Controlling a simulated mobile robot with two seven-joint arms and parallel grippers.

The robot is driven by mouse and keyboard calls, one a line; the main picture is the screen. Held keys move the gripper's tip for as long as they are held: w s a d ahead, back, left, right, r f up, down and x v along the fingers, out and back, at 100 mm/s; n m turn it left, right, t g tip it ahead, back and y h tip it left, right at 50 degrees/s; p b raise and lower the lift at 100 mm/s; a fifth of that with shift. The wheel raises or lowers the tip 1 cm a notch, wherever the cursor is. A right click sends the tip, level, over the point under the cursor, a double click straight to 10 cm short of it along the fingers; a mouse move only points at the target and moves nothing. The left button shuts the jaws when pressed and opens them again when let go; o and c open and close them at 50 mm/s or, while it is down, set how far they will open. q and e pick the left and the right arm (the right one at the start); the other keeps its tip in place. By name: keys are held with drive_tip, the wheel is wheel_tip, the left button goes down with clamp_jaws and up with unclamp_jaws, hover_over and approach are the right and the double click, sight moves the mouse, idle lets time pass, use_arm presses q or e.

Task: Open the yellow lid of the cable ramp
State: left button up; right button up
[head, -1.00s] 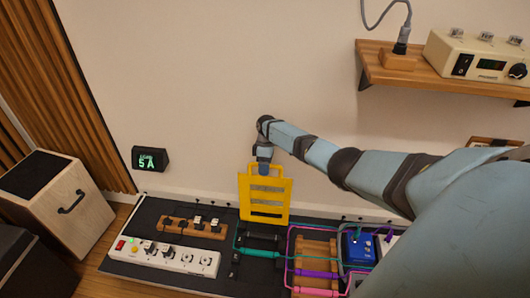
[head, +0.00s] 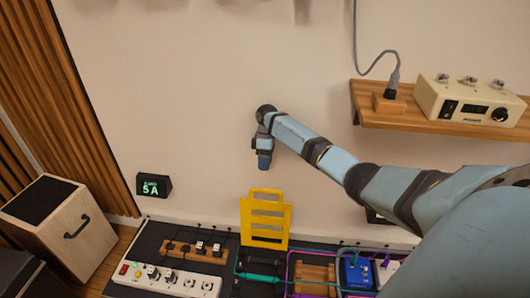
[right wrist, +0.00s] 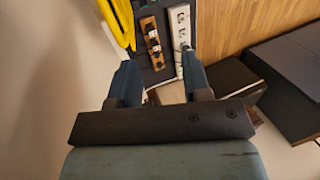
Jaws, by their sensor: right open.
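The yellow lid (head: 265,222) of the cable ramp stands upright at the back of the pedalboard in the head view. Its slots show the wall behind it. Part of the yellow lid (right wrist: 124,22) also shows at the top of the right wrist view. The dark ramp base (head: 262,272) lies in front of the lid with a teal cable across it. My right gripper (head: 264,163) hangs above the lid, apart from it. In the right wrist view my right gripper (right wrist: 160,84) has its fingers spread with nothing between them. My left gripper is not in view.
A white power strip (head: 160,278) and a wooden block with plugs (head: 193,251) lie left of the ramp. A blue pedal (head: 356,272) stands to the right. A wooden shelf (head: 440,120) holds a cream amplifier box.

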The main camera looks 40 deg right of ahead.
wheel_tip(320, 180, up, 2)
drive_tip(key=shift+r, duration=0.15)
idle(0.6)
